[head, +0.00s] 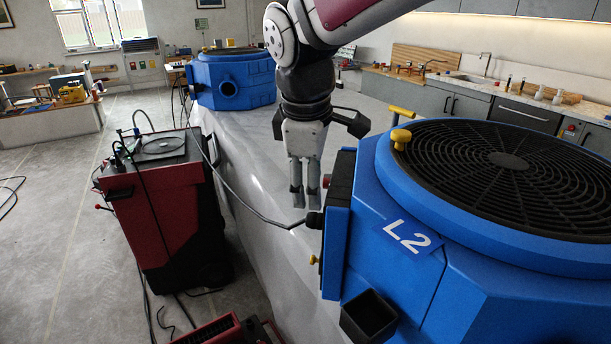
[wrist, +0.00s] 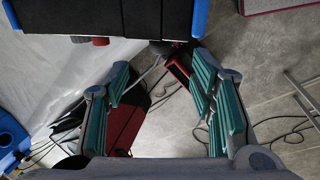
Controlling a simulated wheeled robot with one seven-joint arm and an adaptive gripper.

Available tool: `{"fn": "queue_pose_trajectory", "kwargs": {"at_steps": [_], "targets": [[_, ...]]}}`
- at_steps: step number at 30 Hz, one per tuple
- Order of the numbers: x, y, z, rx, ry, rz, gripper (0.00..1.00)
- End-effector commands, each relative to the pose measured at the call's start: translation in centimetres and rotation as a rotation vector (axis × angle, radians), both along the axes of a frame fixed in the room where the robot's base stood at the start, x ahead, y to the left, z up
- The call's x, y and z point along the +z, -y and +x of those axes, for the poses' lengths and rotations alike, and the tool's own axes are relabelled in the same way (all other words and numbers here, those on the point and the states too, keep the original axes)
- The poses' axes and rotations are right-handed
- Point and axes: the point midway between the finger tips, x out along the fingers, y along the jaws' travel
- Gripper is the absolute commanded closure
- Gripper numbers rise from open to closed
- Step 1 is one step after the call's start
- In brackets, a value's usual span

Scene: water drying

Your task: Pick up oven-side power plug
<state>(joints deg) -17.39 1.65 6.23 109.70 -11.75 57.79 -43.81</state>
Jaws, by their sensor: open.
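The oven-side power plug (head: 315,220) is a black plug at the left side of the blue unit marked L2 (head: 385,215). A grey cable (head: 262,216) runs from it to the red cart. In the wrist view a dark piece that looks like the plug (wrist: 160,47) is at the edge of the unit's black panel (wrist: 130,17), with the cable (wrist: 152,70) below it. My gripper (head: 305,198) points down just above and left of the plug, apart from it. In the wrist view its teal-padded fingers (wrist: 160,80) are open with nothing between them.
The red cart (head: 165,205) with a black top stands left of the grey surface. A second blue unit (head: 232,78) is farther back. A black square box (head: 368,315) juts from L2's front. Cables and a red case (head: 215,330) lie on the floor.

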Motion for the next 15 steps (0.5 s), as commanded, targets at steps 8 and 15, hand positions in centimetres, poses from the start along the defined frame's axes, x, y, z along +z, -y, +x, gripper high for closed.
{"fn": "queue_pose_trajectory", "kwargs": {"at_steps": [8, 15], "targets": [[-3.9, 0.3, 1.0, -0.001, 0.0, -0.001, 0.49], [-5.7, 0.4, 1.3, -0.001, -0.003, -0.001, 0.49]]}}
